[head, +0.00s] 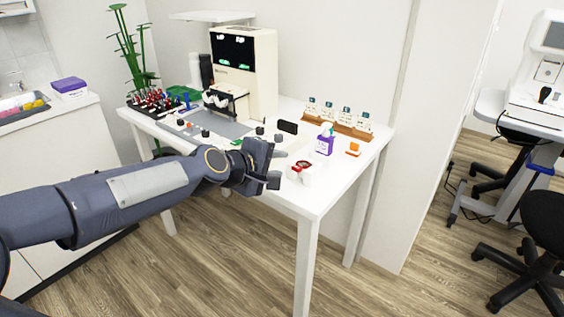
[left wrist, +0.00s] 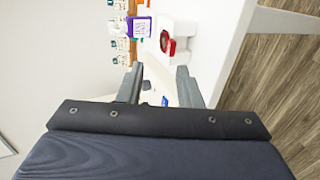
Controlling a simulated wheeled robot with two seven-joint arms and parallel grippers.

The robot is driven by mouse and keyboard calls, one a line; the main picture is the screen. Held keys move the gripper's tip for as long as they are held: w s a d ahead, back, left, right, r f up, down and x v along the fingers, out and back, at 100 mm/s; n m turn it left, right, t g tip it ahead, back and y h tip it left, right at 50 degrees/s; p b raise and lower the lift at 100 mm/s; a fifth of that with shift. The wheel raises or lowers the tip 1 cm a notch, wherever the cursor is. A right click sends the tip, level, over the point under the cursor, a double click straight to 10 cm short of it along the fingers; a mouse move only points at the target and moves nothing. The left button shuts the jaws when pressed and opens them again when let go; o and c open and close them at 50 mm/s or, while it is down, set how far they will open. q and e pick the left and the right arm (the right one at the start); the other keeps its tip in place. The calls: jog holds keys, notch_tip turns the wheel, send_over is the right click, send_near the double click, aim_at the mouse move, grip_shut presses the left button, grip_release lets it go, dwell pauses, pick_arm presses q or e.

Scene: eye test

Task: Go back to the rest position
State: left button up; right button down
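My left gripper (head: 276,161) reaches in from the left and hangs at the front edge of the white table (head: 318,197). In the left wrist view its two fingers (left wrist: 160,72) stand apart with nothing gripped between them. A white item with a red part (head: 301,171) sits just right of the gripper; it also shows beyond the fingers in the left wrist view (left wrist: 168,44). The gripper and forearm hide part of the table's front. My right gripper is in neither view.
The table holds a beige test machine (head: 258,72), a purple-and-white bottle (head: 325,143), an orange item (head: 353,149), a wooden rack (head: 350,130) and a rack of small red-topped items (head: 153,101). A black chair (head: 545,225) stands at right. Floor in front is clear.

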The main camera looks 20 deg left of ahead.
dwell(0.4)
pick_arm(q)
jog(key=s+a+f+m+g, duration=0.1)
jog(key=s+f+m+g, duration=0.35)
jog(key=s, duration=1.05)
jog(key=s+f+m+g, duration=0.2)
jog(key=s+f+m, duration=0.6)
jog(key=s, duration=0.6)
notch_tip(320, 180, up, 20)
jog(key=p, duration=2)
jog(key=shift+s+a+r+y, duration=0.15)
jog(key=shift+s+y, duration=0.05)
jog(key=shift+y, duration=0.1)
